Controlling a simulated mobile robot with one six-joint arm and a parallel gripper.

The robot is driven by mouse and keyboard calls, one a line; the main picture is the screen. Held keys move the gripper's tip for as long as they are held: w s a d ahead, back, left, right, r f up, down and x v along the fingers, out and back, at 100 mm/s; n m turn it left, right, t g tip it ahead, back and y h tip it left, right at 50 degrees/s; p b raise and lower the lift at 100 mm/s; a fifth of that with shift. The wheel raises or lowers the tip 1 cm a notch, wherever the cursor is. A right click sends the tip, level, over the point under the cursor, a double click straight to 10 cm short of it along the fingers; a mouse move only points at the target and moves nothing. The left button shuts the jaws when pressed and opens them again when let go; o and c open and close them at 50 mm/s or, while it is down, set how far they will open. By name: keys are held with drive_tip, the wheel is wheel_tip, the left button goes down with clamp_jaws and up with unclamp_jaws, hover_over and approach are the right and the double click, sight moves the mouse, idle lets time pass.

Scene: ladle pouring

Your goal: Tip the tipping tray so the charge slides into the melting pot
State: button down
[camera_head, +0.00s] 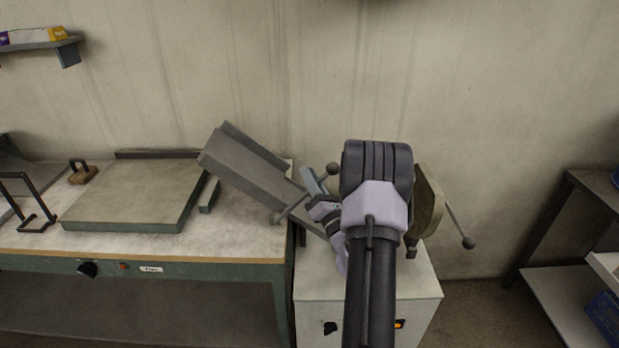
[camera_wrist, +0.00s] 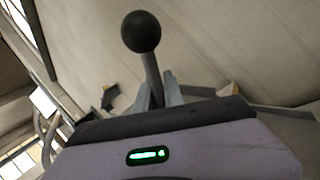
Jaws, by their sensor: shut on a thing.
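The tipping tray (camera_head: 245,168) is a grey channel, tilted steeply with its left end raised and its right end low behind my arm. A rod handle with a dark ball knob (camera_head: 333,168) crosses near its lower end. My gripper (camera_head: 314,186) is shut on this handle; in the wrist view the ball knob (camera_wrist: 140,31) and rod stand up between my fingers (camera_wrist: 158,94). What looks like the melting pot (camera_head: 430,205) is a round grey-brown body right of my wrist, largely hidden by it. I cannot make out the charge.
A green workbench (camera_head: 190,244) with a flat slab (camera_head: 135,200) stands left. A white cabinet (camera_head: 366,285) is under the pot. A ball-ended lever (camera_head: 468,242) sticks out right of the pot. Shelving (camera_head: 570,235) stands far right, with free floor between.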

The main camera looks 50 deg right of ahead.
drive_tip(key=shift+f, duration=0.2)
drive_tip(key=c, duration=1.5)
unclamp_jaws()
drive_tip(key=shift+s+d, duration=0.15)
drive_tip(key=shift+o, duration=0.2)
drive_tip(key=b+v, duration=0.4)
drive_tip(key=v, duration=1.3)
